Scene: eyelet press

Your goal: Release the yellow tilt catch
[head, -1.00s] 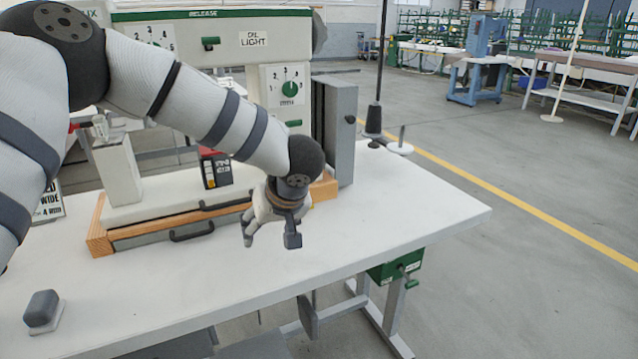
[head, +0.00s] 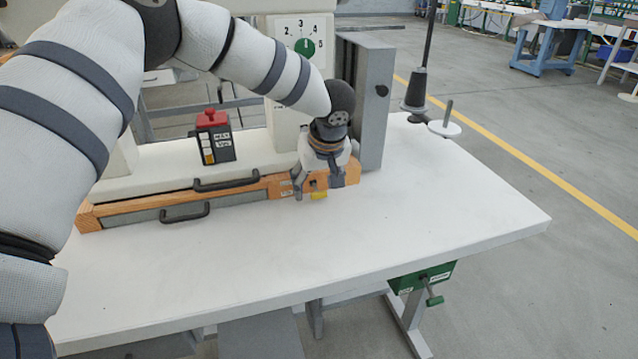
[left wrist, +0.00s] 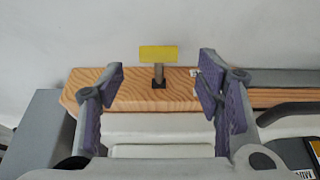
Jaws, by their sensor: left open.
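The yellow tilt catch (head: 319,195) sits low on the front of the wooden base (head: 90,218), near its right end. In the left wrist view the catch (left wrist: 158,53) is a flat yellow tab on a short stem, rising from a dark mount on the wood. My left gripper (head: 307,192) is at the catch in the head view. In the left wrist view the left gripper (left wrist: 160,88) is open, its two purple-padded fingers on either side of the stem with clear gaps. Touch is not visible. My right gripper is not in view.
A grey upright housing (head: 372,105) stands just behind the gripper. A red-topped switch box (head: 214,138) sits on the machine bed. The white tabletop (head: 430,200) is clear in front and right.

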